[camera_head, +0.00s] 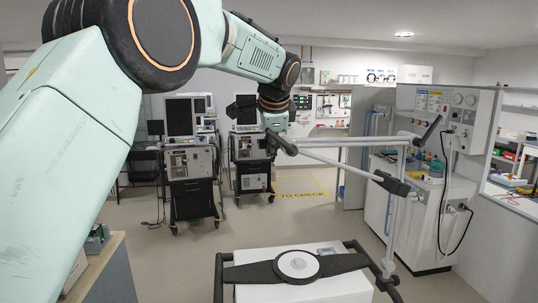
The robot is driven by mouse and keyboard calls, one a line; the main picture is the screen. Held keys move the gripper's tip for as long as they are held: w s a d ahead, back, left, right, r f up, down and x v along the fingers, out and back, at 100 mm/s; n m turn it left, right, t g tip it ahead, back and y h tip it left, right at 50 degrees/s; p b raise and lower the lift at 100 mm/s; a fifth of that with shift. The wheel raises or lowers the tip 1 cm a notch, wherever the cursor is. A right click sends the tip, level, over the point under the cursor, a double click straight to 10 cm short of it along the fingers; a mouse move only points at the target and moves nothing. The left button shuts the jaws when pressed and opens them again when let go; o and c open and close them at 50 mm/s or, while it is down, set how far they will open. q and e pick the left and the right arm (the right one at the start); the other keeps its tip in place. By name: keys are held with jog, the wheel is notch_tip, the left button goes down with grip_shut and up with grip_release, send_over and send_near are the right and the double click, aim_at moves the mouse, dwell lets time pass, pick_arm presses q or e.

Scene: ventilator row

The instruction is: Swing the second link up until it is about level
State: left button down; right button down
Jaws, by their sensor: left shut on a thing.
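A jointed white support arm rises on a post (393,230) from the near cart. Its upper link (345,142), pale parallel bars, runs nearly level between the post top and a dark joint (283,145) at the left. A thinner link (335,162) slopes down to the right from near that joint to a dark end piece (390,183). My left gripper (272,146) is at the left end of these links, shut on the support arm there. Its fingers are small and dark, and I cannot tell exactly which part lies between them. My right gripper is out of view.
The near cart (316,291) with a black rail and round-centred top stands at front centre. Ventilators on trolleys (190,160) (252,150) stand behind. A large white machine (430,215) stands at right. The floor (260,225) between is clear.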

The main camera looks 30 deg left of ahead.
pick_arm(q)
jog(key=shift+r, duration=0.3)
jog(key=c, duration=1.2)
grip_release()
jog(key=shift+s+d, duration=0.1)
jog(key=shift+d, duration=0.1)
jog(key=shift+o, duration=0.3)
jog(key=shift+a, duration=0.1)
jog(key=v, duration=1.1)
jog(key=shift+r, duration=0.35)
jog(key=shift+s, duration=0.1)
jog(key=shift+s+r, duration=0.1)
jog(key=shift+s, duration=0.05)
